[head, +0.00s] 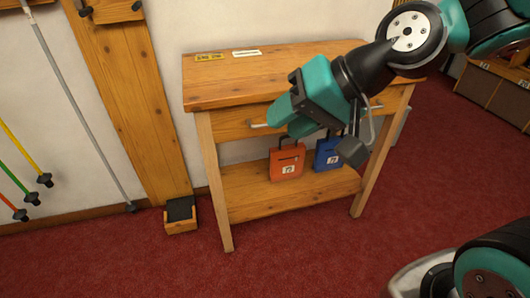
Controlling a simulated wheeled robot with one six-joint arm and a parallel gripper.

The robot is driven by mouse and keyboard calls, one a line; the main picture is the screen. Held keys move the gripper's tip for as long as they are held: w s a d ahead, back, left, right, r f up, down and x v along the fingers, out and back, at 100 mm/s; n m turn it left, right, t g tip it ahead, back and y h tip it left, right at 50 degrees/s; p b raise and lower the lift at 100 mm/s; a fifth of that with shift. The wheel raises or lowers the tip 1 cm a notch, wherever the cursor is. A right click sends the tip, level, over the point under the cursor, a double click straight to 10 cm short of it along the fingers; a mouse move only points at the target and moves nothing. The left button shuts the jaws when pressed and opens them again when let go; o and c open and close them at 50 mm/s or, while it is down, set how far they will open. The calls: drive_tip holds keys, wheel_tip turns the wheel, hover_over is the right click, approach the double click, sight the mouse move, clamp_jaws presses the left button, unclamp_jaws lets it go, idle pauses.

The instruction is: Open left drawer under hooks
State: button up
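A wooden side table (215,92) stands against the wall with a drawer front under its top. A metal bar handle (258,125) shows on the left part of the front, and another handle (376,107) shows on the right. Both look closed flush; the seam between them is hidden by my arm. My gripper (288,117), teal with black parts, is in front of the table front, just right of the left handle. It overlaps the handle's right end in the picture; contact cannot be told. The finger gap is not clear. Dark hooks (85,11) show at the top left on a wooden board.
Orange (287,162) and blue (328,154) boxes stand on the lower shelf (245,203). Yellow and white labels lie on the tabletop. A small wooden box (180,226) sits at the post's foot. Poles lean on the left wall. The red carpet in front is clear.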

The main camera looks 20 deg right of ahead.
drive_tip(key=w+d+f+m+t+h+b, duration=0.1)
drive_tip(key=w+d+f+m+t+b, duration=0.5)
drive_tip(key=f+b, duration=0.35)
drive_tip(key=w+d+f+m+t+h+b, duration=0.1)
drive_tip(key=w+d+f+m+t+b, duration=0.35)
drive_tip(key=w+f+m+b, duration=0.5)
drive_tip(key=shift+n+g, duration=0.25)
drive_tip(key=shift+n, duration=0.6)
drive_tip(key=p+x, duration=0.2)
drive_tip(key=x, duration=0.2)
drive_tip(key=p+x, duration=0.3)
drive_tip(key=x, duration=0.2)
drive_tip(key=r+p+x, duration=0.1)
drive_tip(key=p+x, duration=0.1)
drive_tip(key=x, duration=0.3)
drive_tip(key=shift+a, duration=0.4)
clamp_jaws()
